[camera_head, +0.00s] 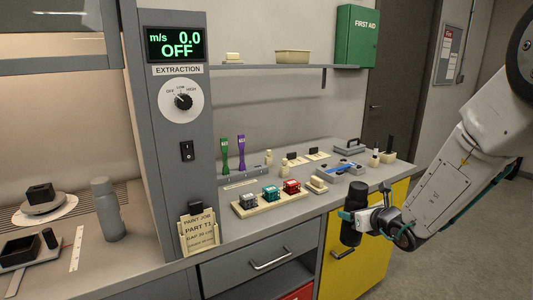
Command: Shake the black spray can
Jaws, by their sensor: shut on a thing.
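The black spray can (353,222) is in the head camera view at right of centre. It hangs in the air in front of the yellow cabinet door, with its top a little above the counter's front edge. It looks close to upright, tilted slightly. My gripper (358,218) comes in from the right and is shut around the can's middle. The fingers hide part of the can's side.
A grey canister (108,209) stands in the extraction booth at left. A yellow cabinet door (340,266) is just behind the can. Open floor lies at lower right.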

